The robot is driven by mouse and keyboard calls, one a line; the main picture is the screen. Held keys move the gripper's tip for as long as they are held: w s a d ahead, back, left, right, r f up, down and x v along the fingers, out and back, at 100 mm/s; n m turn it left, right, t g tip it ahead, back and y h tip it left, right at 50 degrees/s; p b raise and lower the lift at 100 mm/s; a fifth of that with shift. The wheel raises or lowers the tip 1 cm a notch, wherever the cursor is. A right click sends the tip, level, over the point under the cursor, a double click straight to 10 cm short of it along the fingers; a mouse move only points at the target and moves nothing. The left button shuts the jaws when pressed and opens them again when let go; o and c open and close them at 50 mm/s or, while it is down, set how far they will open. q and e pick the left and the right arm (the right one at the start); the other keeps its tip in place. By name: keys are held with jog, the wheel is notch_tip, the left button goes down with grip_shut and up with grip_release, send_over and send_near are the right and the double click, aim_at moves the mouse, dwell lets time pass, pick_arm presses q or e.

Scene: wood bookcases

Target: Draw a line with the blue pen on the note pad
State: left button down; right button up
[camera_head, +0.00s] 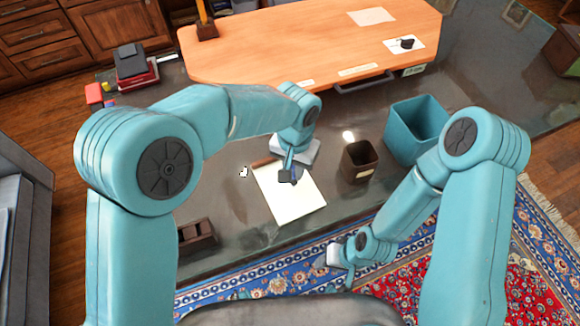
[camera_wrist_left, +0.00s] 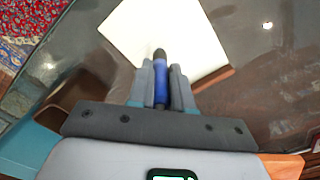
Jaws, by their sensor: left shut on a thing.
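The white note pad (camera_head: 297,204) lies on the dark glossy desk, with a brown strip along one edge. It also shows in the left wrist view (camera_wrist_left: 195,42). My left gripper (camera_head: 288,175) is over the pad's upper part, shut on the blue pen (camera_wrist_left: 161,86). The pen points forward between the fingers, its dark tip in front of the pad in the wrist view. I cannot tell if the tip touches the paper. No drawn line is visible on the pad. My right gripper (camera_head: 347,272) hangs over the rug near the desk's front edge, its fingers too small to read.
A dark brown cup (camera_head: 359,162) stands right of the pad, with a teal bin (camera_head: 415,130) beyond it. A dark tray (camera_head: 197,237) and a small white item (camera_head: 243,171) lie to the left. A raised orange wood top (camera_head: 300,45) spans the back.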

pick_arm(q)
jog(key=shift+d, duration=0.2)
jog(key=shift+w+d, duration=0.25)
jog(key=shift+d, duration=0.25)
jog(key=shift+s+a+f, duration=0.1)
jog(key=shift+s+a, duration=0.05)
jog(key=shift+a, duration=0.2)
jog(key=shift+s+a+b, duration=0.2)
jog(key=shift+a, duration=0.3)
jog(key=shift+s+a+b, duration=0.15)
jog(key=shift+a+b, duration=0.05)
jog(key=shift+a, duration=0.3)
jog(key=shift+s+a+b, duration=0.3)
jog(key=shift+a, duration=0.35)
jog(key=shift+s+a+b, duration=0.25)
jog(key=shift+a+b, duration=0.05)
jog(key=shift+a, duration=0.35)
